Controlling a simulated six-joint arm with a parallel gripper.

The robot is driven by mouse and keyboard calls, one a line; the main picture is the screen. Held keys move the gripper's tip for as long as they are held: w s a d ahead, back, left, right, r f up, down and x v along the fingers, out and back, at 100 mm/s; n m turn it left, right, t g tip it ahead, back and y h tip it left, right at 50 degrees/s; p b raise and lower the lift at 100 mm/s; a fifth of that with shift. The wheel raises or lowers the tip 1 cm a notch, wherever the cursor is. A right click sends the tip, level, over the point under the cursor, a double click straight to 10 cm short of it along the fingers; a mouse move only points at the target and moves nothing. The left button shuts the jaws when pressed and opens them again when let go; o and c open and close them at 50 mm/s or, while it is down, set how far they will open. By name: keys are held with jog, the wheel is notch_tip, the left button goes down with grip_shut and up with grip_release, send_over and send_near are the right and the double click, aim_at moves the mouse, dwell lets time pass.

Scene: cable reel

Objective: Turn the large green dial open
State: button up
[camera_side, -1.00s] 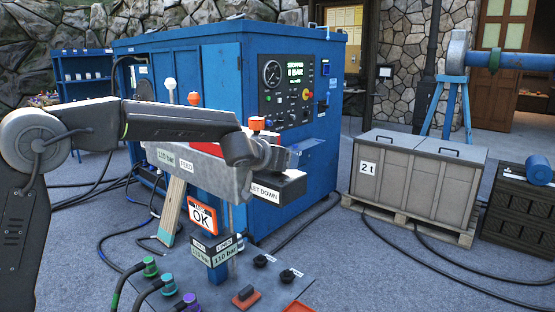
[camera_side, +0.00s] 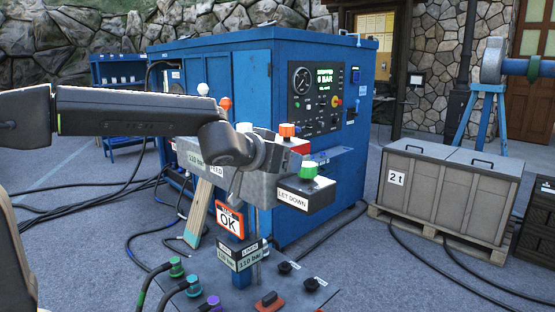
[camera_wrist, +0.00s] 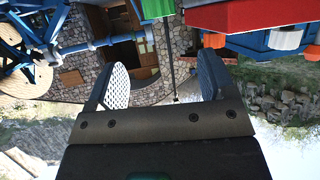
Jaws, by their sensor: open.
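The large green dial (camera_side: 309,171) is a green knob with a pale part, standing on the dark box labelled LET DOWN (camera_side: 307,197) in the side view. In the side view my wrist is at the left of the dial, beside the grey block; the fingertips are hard to make out there. In the upside-down wrist view a green piece (camera_wrist: 157,8), likely the dial, is cut by the top edge beyond the fingers.
The blue cabinet (camera_side: 212,105) is behind. Below is a grey panel with a red switch (camera_side: 269,301) and hose couplings (camera_side: 176,267). Crates (camera_side: 445,195) stand at the right.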

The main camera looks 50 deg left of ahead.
dwell(0.3)
jog(key=n+g+y, duration=0.4)
jog(key=n+g, duration=0.3)
jog(key=n, duration=0.1)
send_near(308, 164)
jog(key=x, duration=1)
jog(key=shift+f, duration=0.1)
jog(key=shift+s, duration=0.1)
jog(key=c, duration=0.9)
